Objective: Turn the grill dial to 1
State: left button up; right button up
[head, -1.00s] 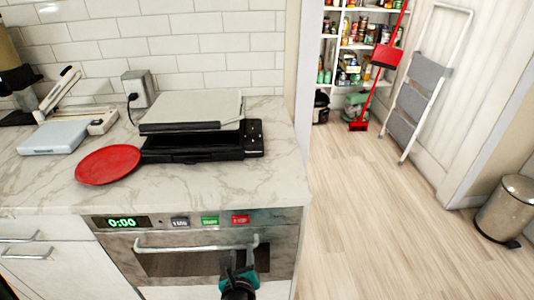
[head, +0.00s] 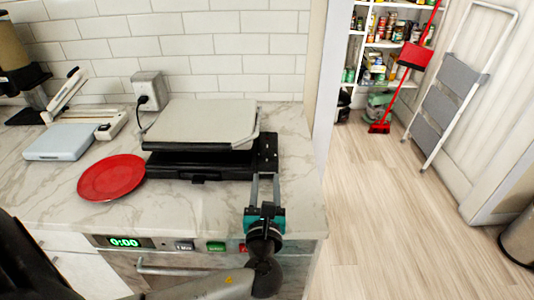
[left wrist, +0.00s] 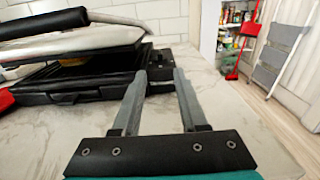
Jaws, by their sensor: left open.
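The grill (head: 205,122) is a black press with a pale lid, standing on the marble counter; its lid is slightly raised. Its black control strip (head: 267,146) is along the right side; the dial and its markings are too small to make out. My left gripper (head: 265,178) is open and empty, its two grey fingers pointing at the front end of this strip. In the left wrist view the gripper (left wrist: 160,73) has its fingertips just in front of the grill's right side (left wrist: 168,62), with nothing clearly between them. My right gripper is not in view.
A red plate (head: 111,177) lies left of the grill. A white scale-like device (head: 60,142) and a wall outlet box (head: 148,90) are farther left and back. The counter (head: 300,190) is clear right of the grill. An oven with a green display (head: 124,242) is below.

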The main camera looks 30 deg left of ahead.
aim_at(267, 153)
pick_arm(q)
jog(key=b+x, duration=0.1)
jog(key=x, duration=0.8)
jog(key=shift+w+a, duration=0.15)
jog(key=shift+w, duration=0.15)
jog(key=shift+w+a, duration=0.25)
jog(key=shift+w, duration=0.25)
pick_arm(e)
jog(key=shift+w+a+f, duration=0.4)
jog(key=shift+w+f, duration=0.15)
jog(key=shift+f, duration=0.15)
pick_arm(q)
jog(key=shift+c, duration=0.4)
jog(key=c, duration=0.6)
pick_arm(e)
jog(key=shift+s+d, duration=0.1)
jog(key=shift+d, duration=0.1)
